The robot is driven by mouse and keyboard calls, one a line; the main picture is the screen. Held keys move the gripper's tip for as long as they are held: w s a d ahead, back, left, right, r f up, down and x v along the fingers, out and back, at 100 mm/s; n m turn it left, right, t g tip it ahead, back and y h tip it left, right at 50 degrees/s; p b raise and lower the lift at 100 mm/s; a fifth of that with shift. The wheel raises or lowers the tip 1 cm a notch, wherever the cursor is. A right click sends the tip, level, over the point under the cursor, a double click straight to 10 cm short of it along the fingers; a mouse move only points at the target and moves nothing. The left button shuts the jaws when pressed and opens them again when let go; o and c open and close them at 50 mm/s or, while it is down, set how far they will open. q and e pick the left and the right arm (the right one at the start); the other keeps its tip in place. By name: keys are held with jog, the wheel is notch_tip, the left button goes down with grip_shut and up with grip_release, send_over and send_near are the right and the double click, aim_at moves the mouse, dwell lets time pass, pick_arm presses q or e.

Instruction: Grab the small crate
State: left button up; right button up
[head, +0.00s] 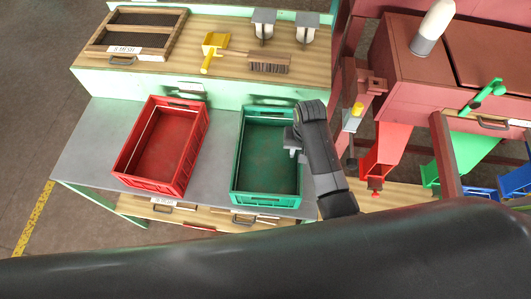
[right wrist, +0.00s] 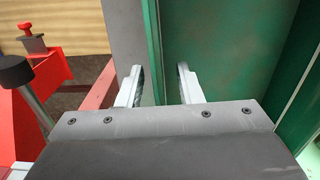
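A green crate (head: 267,194) and a red crate (head: 147,184) stand side by side on the grey bench, both open-topped and looking empty. They look alike in size, so I cannot tell which one is called small. My right gripper (head: 292,142) is at the green crate's right wall. In the right wrist view, the two fingers of the right gripper (right wrist: 162,88) are apart, one on each side of the green wall (right wrist: 153,45), with small gaps visible. My left gripper is not in view.
A wooden shelf (head: 187,65) behind the crates holds a brush (head: 268,63), a yellow scoop (head: 213,43) and a framed sieve. Red (head: 388,152), green and blue chutes stand to the right. Bare grey bench top (head: 215,165) lies between the crates.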

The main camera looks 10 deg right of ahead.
jog(key=shift+w+f, duration=0.2)
jog(key=shift+s+r, duration=0.15)
jog(key=shift+s, duration=0.2)
jog(key=shift+c, duration=1.4)
grip_shut()
